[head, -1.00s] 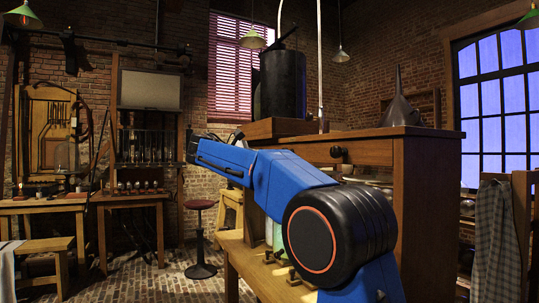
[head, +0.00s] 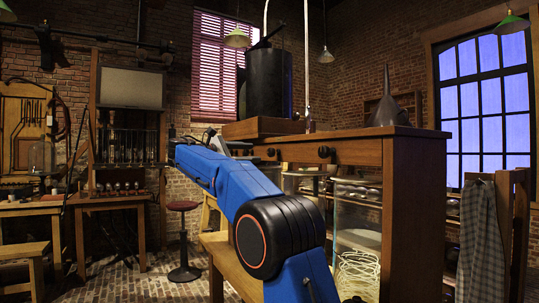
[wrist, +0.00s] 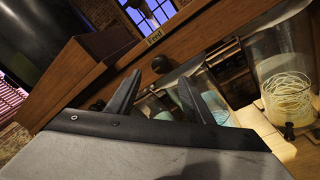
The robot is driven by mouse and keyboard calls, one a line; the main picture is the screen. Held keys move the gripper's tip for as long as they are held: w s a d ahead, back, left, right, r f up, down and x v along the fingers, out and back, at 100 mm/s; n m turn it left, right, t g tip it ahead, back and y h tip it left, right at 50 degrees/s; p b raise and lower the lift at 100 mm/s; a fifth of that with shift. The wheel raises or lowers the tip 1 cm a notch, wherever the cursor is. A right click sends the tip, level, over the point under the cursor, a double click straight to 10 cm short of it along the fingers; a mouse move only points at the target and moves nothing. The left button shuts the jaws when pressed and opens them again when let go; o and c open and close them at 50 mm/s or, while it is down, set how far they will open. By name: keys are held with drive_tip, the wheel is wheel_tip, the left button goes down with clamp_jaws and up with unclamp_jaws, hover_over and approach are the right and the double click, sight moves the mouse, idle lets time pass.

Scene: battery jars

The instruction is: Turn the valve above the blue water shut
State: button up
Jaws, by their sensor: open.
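A dark round knob (wrist: 161,64) sits on the wooden cabinet front in the wrist view, just beyond my fingertips. A second dark knob (wrist: 97,105) is farther left, partly behind my gripper. Glass jars are below; one behind my right finger holds pale blue water (wrist: 217,112). Which knob stands above it I cannot tell. My gripper (wrist: 158,76) is open and empty, its two fingers apart and pointing at the cabinet. In the head view two knobs show on the cabinet's front, a nearer one (head: 324,152) and a farther one (head: 270,152).
A glass jar with pale coiled strands (wrist: 290,85) stands at the right in the wrist view. A "Feed" label (wrist: 154,37) is on the rail. A black tank (head: 276,83) and a funnel (head: 387,103) stand on the cabinet. A stool (head: 184,245) is at left, with open floor around it.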

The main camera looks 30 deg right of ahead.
sight(269, 153)
drive_tip(key=d, duration=0.3)
drive_tip(key=w+d, duration=0.1)
drive_tip(key=d, duration=0.5)
drive_tip(key=shift+w+d, duration=0.15)
drive_tip(key=shift+d, duration=0.2)
drive_tip(key=c, duration=1)
